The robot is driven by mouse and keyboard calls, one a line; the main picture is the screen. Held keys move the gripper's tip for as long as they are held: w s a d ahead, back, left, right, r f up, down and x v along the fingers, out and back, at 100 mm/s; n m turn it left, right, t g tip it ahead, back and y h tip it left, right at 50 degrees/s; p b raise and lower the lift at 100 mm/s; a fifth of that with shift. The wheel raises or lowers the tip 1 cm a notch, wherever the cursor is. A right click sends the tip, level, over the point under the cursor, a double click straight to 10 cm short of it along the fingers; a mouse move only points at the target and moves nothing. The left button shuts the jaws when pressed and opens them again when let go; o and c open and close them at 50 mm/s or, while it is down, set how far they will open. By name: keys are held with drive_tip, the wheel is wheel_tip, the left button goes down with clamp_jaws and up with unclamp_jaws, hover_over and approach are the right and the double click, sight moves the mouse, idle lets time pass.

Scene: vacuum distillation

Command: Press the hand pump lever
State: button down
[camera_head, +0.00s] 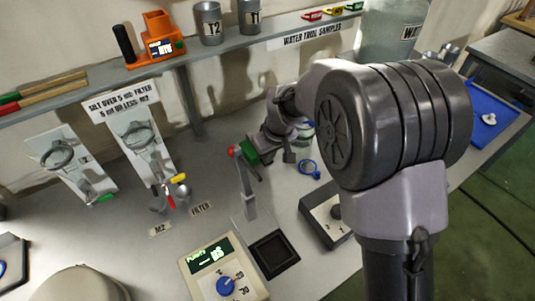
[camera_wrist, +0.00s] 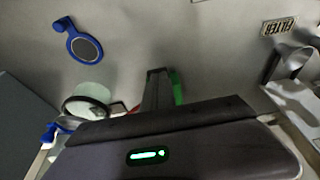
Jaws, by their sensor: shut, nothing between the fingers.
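The hand pump (camera_head: 249,204) appears as a slim grey upright post on the bench, in the middle of the head view. A red-tipped part (camera_head: 232,152) and green and dark pieces show at its top, close to my gripper (camera_head: 266,150). My gripper is shut and empty, at about the height of the post top. In the wrist view my gripper (camera_wrist: 157,92) shows as a dark narrow shape above its housing, with a green strip right beside it. I cannot tell whether it touches the lever; the housing and arm hide part of this area.
A display box (camera_head: 222,268) with a blue knob stands in front of the pump, beside a black square pad (camera_head: 274,254). A grey tray (camera_head: 327,220) and a blue ring (camera_head: 310,169) lie to the right. Filter stands (camera_head: 143,143) are left; a shelf runs behind.

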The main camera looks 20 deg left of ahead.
drive_tip(key=shift+r, duration=0.1)
drive_tip(key=shift+r+p, duration=0.55)
drive_tip(key=shift+r, duration=0.35)
drive_tip(key=p+v, duration=0.5)
drive_tip(key=v, duration=0.8)
drive_tip(key=shift+r+p, duration=0.3)
drive_tip(key=shift+p, duration=0.1)
idle(0.9)
